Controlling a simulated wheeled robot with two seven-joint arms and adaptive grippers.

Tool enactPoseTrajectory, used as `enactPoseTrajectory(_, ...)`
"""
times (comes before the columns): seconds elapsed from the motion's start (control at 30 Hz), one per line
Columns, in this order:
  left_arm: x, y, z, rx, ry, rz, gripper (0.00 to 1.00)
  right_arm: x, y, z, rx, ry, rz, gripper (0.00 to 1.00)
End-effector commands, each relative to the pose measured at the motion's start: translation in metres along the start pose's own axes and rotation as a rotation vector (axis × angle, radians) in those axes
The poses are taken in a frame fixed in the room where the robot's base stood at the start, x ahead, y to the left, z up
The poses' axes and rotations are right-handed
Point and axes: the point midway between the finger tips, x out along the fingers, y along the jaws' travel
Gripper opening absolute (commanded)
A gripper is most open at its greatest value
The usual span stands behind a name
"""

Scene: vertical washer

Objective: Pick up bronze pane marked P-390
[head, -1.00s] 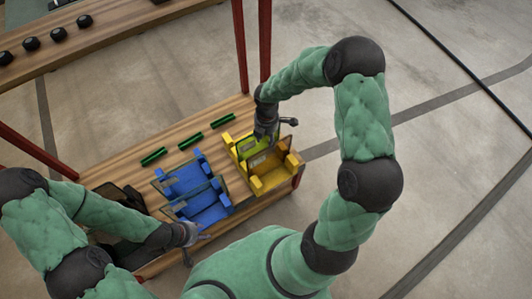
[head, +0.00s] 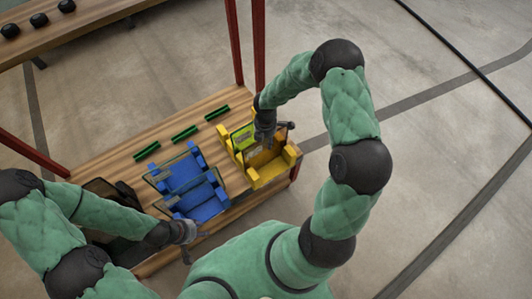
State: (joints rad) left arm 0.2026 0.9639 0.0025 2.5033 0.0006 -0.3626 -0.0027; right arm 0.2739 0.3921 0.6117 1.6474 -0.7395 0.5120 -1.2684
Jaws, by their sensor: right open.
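A yellow rack (head: 270,174) stands at the right end of the wooden bench, with a greenish pane (head: 242,138) at its left side and a brownish, bronze-looking pane (head: 280,143) upright toward its right. Any marking such as P-390 is too small to read. My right gripper (head: 268,136) points down at the back of the yellow rack, between or beside these panes. It is open; its fingertips are partly hidden, and I cannot tell whether they touch a pane. My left gripper (head: 190,243) is open and empty at the bench's front edge, near the blue racks (head: 190,187).
Dark-edged panes stand in the blue racks. Several green bars (head: 185,134) lie behind them. Red posts (head: 234,42) rise at the bench's back. Another bench (head: 70,38) with black round objects is at the upper left. The floor to the right is clear.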

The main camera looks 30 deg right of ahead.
Motion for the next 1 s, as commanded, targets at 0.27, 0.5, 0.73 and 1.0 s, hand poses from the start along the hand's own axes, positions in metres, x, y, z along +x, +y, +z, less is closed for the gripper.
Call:
enactPoseTrajectory(0.27, 0.000, 0.000, 0.000, 0.000, 0.000, 0.000, 0.40, 0.001, 0.001, 0.000, 0.001, -0.001, 0.002, 0.31)
enactPoseTrajectory(0.5, 0.000, 0.000, 0.000, 0.000, 0.000, 0.000, 0.40, 0.001, 0.001, 0.000, 0.001, 0.000, 0.002, 0.00)
enactPoseTrajectory(0.73, 0.000, 0.000, 0.000, 0.000, 0.000, 0.000, 0.40, 0.000, 0.002, 0.001, 0.002, -0.002, 0.005, 0.00)
enactPoseTrajectory(1.0, -0.008, 0.003, 0.000, 0.000, 0.000, 0.000, 0.40, -0.021, 0.003, 0.001, 0.002, -0.003, 0.007, 0.00)
